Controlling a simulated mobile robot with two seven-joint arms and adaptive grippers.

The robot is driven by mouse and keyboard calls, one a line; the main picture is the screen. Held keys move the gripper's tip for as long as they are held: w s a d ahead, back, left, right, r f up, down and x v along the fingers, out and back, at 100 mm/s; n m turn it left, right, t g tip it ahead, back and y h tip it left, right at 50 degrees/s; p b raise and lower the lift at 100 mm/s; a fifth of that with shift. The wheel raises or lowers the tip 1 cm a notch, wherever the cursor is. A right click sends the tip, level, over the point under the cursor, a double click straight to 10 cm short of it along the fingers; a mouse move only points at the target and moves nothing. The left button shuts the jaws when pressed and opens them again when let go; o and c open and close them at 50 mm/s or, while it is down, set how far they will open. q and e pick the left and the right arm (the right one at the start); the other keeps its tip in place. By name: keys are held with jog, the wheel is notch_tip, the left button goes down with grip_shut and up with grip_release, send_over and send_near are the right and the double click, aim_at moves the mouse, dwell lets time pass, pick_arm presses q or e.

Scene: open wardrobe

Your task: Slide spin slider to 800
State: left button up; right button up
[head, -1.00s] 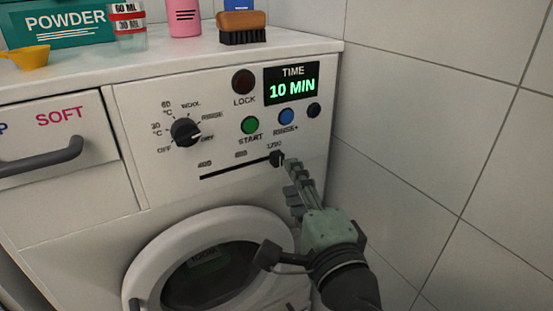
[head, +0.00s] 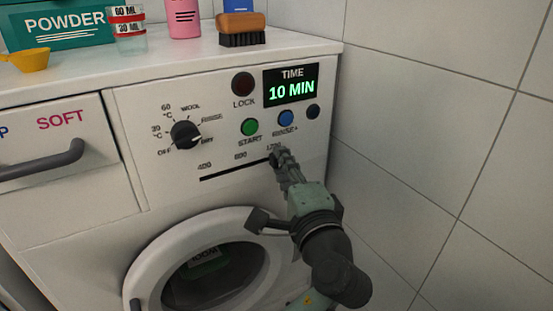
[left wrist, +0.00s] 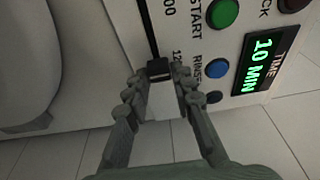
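The spin slider is a dark horizontal slot (head: 235,171) low on the washer panel, marked 400, 800 and 1200 from left to right. Its small black knob (left wrist: 158,68) is at the 1200 end; in the head view my fingers mostly cover it. My left gripper (head: 281,156) is at the knob. In the left wrist view the fingertips (left wrist: 160,76) are apart, one on each side of the knob, with a narrow gap visible. Whether they touch the knob is unclear. My right gripper is not in view.
Above the slider are the green START button (head: 249,127), the blue RINSE+ button (head: 286,118) and the time display (head: 291,87). A program dial (head: 186,134) is at left, the round door (head: 150,252) below. A tiled wall (head: 420,130) stands close at right.

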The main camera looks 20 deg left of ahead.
aim_at(246, 165)
pick_arm(q)
jog(key=c, duration=0.3)
jog(key=shift+s+a, duration=0.1)
jog(key=shift+s, duration=0.05)
jog(key=shift+s+a+p, duration=0.3)
jog(key=shift+s+a, duration=0.5)
jog(key=shift+s, duration=0.25)
jog(key=shift+s+a+p, duration=0.25)
jog(key=shift+s+a, duration=0.55)
jog(key=shift+s, duration=0.2)
jog(key=shift+s+a, duration=0.3)
jog(key=shift+s, duration=0.1)
dwell(0.9)
jog(key=o, duration=0.8)
jog(key=shift+o, duration=0.2)
